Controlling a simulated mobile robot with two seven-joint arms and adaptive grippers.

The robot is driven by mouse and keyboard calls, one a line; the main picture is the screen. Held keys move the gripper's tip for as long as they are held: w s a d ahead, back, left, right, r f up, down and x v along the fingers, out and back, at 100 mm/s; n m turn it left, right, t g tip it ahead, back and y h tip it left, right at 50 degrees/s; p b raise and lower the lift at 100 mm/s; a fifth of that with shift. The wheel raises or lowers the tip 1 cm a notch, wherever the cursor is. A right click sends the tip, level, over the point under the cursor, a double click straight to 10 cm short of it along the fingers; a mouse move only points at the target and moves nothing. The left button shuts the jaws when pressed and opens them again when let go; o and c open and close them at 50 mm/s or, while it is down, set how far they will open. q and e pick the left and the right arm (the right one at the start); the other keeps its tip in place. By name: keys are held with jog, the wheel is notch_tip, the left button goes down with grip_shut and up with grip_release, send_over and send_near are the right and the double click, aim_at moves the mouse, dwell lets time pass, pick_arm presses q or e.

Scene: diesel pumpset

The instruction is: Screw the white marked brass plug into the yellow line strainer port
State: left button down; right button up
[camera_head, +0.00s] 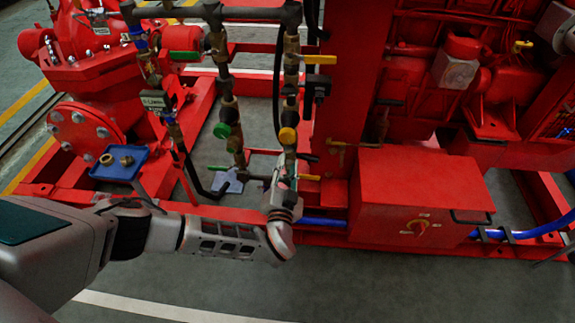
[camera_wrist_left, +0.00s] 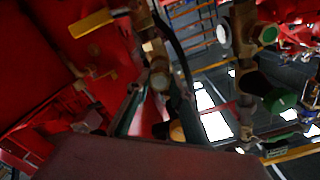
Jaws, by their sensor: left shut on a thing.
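The yellow line strainer port (camera_head: 287,136) is on the right of two vertical brass pipe runs. Its yellow end also shows in the left wrist view (camera_wrist_left: 177,130), partly hidden behind my gripper. My left gripper (camera_head: 285,172) is just below the yellow port in the head view, very close to it. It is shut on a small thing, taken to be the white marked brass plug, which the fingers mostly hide. I cannot tell whether the plug touches the port. In the left wrist view, a finger of my left gripper runs up beside the brass pipework. My right gripper is not in view.
A blue tray (camera_head: 132,168) at the left holds brass fittings (camera_head: 127,160). A green strainer cap (camera_head: 222,130) is on the neighbouring pipe. A yellow-handled valve (camera_head: 320,59) sits above the port. A red control box (camera_head: 415,198) stands to the right. Open floor lies in front.

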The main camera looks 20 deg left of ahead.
pick_arm(q)
jog(key=shift+n, duration=0.4)
jog(key=shift+a, duration=0.1)
jog(key=shift+f, duration=0.1)
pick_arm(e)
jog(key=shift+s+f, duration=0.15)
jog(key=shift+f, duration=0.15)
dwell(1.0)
pick_arm(q)
jog(key=shift+b+x, duration=0.5)
jog(key=shift+x, duration=0.45)
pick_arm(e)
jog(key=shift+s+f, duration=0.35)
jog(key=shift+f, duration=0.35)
pick_arm(q)
jog(key=shift+w, duration=0.25)
jog(key=shift+a, duration=0.1)
